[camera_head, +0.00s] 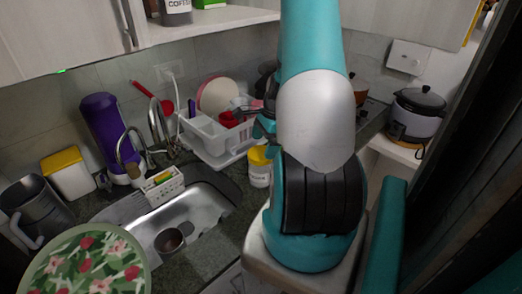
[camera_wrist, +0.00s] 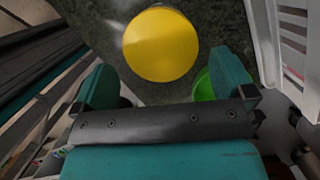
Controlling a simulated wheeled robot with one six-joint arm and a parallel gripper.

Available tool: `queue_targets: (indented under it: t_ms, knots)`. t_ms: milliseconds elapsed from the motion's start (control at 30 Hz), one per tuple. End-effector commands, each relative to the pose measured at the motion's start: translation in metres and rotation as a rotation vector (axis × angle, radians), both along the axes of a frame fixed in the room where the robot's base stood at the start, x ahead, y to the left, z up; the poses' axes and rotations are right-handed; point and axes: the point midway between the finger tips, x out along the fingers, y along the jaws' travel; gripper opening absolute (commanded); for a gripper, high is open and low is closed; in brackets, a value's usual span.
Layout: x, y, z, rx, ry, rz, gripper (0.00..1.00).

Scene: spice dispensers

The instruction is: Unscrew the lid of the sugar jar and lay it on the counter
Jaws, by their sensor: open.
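A small white jar (camera_head: 260,176) with a yellow lid (camera_head: 259,155) stands upright on the counter right of the sink. Its label is too small to read. In the wrist view the round yellow lid (camera_wrist: 160,44) shows from above, just beyond the fingertips and roughly centred between them. It hides the jar body below. My gripper (camera_wrist: 165,72) is open and empty, one finger on each side. In the head view my gripper (camera_head: 264,118) is partly hidden by my arm, above and behind the jar.
A white dish rack (camera_head: 215,140) stands behind the jar, close to my gripper's right in the wrist view. A green round thing (camera_wrist: 204,88) lies partly under the right finger. The sink (camera_head: 190,215) is left of the jar. A white box with a yellow top (camera_head: 68,172) stands far left.

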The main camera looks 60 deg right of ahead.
Motion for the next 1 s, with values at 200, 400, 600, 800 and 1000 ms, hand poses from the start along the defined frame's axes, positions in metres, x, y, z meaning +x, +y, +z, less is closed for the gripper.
queue_targets:
  t_ms: [200,400,600,800,1000]
  knots:
    - [0.005,0.007,-0.03,0.001,0.001,0.001,1.0]
    - [0.008,0.009,-0.042,0.0,0.0,0.001,1.0]
    - [0.008,0.009,-0.043,-0.001,0.0,0.001,1.0]
    - [0.008,0.009,-0.043,0.0,0.0,0.0,0.68]
    - [0.007,0.009,-0.043,0.0,0.0,0.0,0.61]
